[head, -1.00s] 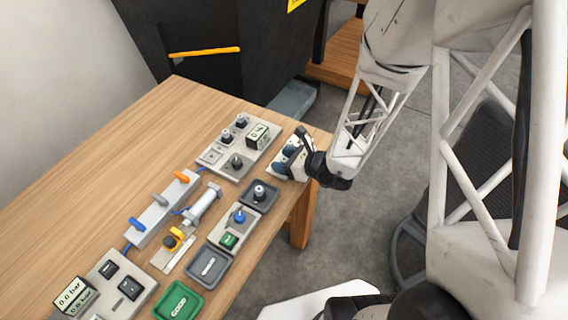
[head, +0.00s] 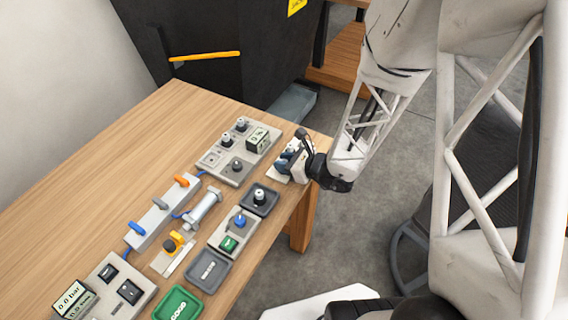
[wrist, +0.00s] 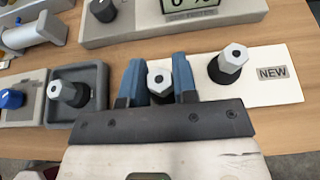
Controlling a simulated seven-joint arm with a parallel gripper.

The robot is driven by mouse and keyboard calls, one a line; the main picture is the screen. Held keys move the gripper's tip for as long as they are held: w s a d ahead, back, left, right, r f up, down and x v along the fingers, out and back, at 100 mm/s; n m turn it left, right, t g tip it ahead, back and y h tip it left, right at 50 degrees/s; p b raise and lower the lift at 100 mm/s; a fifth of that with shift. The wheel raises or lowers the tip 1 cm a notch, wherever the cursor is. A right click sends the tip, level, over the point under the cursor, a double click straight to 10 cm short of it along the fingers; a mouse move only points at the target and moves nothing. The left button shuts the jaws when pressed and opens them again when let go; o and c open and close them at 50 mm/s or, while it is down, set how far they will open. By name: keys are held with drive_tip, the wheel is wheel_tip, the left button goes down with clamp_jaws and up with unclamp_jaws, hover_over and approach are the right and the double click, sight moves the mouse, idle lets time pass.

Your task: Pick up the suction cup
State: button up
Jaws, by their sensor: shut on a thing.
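My gripper (wrist: 158,78) has blue fingers, shut on a suction cup (wrist: 157,73) with a white hexagonal top and a dark body. The held cup is over the white plate marked NEW (wrist: 285,88); whether its base touches the plate is hidden. A second suction cup (wrist: 229,62) of the same kind stands on the plate, right of the fingers. A third cup (wrist: 68,90) stands in a dark grey tray (wrist: 97,75) to the left. In the head view my gripper (head: 287,160) is at the table's right edge, hiding most of the plate.
A panel with knobs and a 0 % display (head: 258,139) lies just behind the plate. A cylinder (head: 204,206), a valve block (head: 158,213), a grey tray (head: 209,270) and a green GOOD tray (head: 178,305) fill the nearer table. The wooden table's (head: 70,185) left part is clear.

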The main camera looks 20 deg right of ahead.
drive_tip(key=shift+r, duration=1.4)
drive_tip(key=s+r, duration=0.1)
drive_tip(key=s, duration=1.5)
drive_tip(key=shift+d+r, duration=0.25)
drive_tip(key=shift+d, duration=0.1)
drive_tip(key=shift+w, duration=0.15)
